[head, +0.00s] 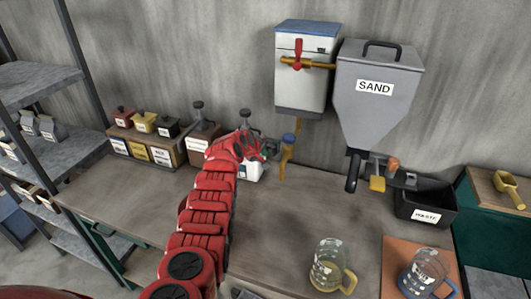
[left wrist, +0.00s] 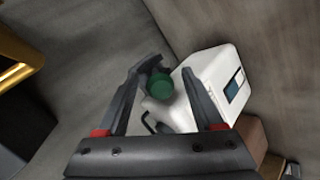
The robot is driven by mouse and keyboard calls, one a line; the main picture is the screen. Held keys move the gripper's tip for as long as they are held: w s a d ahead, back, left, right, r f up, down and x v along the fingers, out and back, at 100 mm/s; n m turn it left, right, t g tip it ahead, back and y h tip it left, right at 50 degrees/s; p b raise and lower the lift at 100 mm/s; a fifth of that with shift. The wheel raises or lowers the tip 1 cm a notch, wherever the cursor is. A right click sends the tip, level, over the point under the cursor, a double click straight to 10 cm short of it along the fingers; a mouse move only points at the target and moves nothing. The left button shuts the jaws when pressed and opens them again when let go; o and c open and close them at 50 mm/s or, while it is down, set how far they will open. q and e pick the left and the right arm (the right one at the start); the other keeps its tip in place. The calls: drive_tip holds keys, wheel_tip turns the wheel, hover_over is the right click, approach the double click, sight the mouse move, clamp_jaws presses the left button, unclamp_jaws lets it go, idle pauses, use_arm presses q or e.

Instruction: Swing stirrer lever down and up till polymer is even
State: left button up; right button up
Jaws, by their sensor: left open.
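My left gripper (head: 256,146) is open over the back of the bench. In the left wrist view its two fingers (left wrist: 168,76) stand apart, with a green cap (left wrist: 160,86) between or just beyond them. A white wall tank (head: 300,85) carries a red lever (head: 298,54) on a brass pipe. I cannot tell which part is the stirrer lever, and no polymer is visible.
A grey SAND hopper (head: 376,100) hangs right of the tank. Two glass jugs (head: 327,262) (head: 424,270) stand at the front right. A black bin (head: 425,203) sits behind. The bench middle (head: 290,210) is clear.

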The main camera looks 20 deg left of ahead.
use_arm(q)
clamp_jaws()
idle(0.4)
idle(1.1)
